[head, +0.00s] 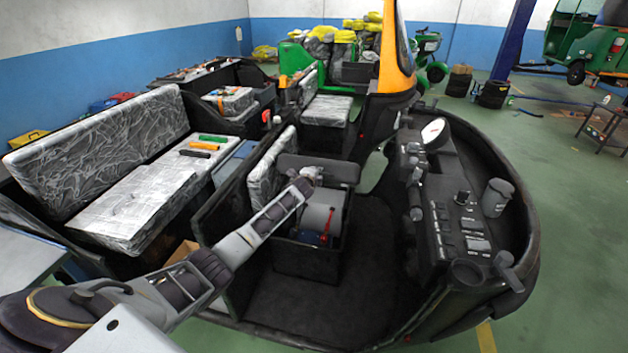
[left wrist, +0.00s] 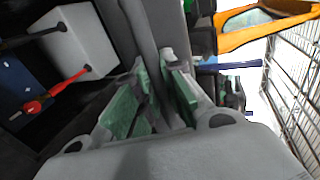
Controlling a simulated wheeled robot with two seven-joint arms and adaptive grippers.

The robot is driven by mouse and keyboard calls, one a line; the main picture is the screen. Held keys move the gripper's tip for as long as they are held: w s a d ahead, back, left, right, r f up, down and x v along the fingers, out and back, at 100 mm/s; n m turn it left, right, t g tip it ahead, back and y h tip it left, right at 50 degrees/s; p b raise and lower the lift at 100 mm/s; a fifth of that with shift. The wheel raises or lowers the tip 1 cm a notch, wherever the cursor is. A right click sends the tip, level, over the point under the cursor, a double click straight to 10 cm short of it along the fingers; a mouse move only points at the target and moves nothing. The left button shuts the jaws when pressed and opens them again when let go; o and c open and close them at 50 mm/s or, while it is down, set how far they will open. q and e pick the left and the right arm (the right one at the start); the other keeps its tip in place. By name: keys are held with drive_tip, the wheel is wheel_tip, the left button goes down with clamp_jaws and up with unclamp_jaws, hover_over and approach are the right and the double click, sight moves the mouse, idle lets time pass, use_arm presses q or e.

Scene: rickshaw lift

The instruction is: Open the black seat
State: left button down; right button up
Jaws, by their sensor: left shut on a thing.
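The black seat (head: 335,172) is in the driver's cab in the head view, raised above an open box-like base (head: 306,258). My left arm reaches in from the left, and my left gripper (head: 309,176) is at the seat. In the left wrist view the left gripper (left wrist: 160,97) has green finger pads shut on the edge of the dark seat (left wrist: 148,30). Inside the base are a grey-white box (head: 322,217) and a red-handled tool (head: 327,225); the tool also shows in the left wrist view (left wrist: 68,83). My right gripper is not in view.
The dashboard (head: 462,215) with its gauge and knobs stands right of the seat. A plastic-wrapped bench (head: 135,205) with several tools lies left. An orange pillar (head: 393,50) rises behind the seat. The cab floor (head: 350,300) in front is clear.

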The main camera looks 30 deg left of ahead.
sight(320, 160)
use_arm(q)
drive_tip(key=w+r, duration=0.4)
drive_tip(key=w+a+r, duration=0.1)
drive_tip(key=w+r, duration=0.1)
drive_tip(key=shift+w+a+r, duration=0.2)
drive_tip(key=shift+w+r, duration=0.35)
drive_tip(key=shift+w+a+r, duration=0.15)
drive_tip(key=shift+w+r, duration=0.35)
drive_tip(key=shift+w, duration=0.05)
drive_tip(key=c, duration=1.5)
unclamp_jaws()
drive_tip(key=shift+s, duration=0.1)
drive_tip(key=shift+s+a, duration=0.1)
drive_tip(key=shift+s, duration=0.05)
drive_tip(key=shift+s, duration=0.15)
drive_tip(key=shift+v, duration=5.75)
drive_tip(key=shift+r, duration=0.15)
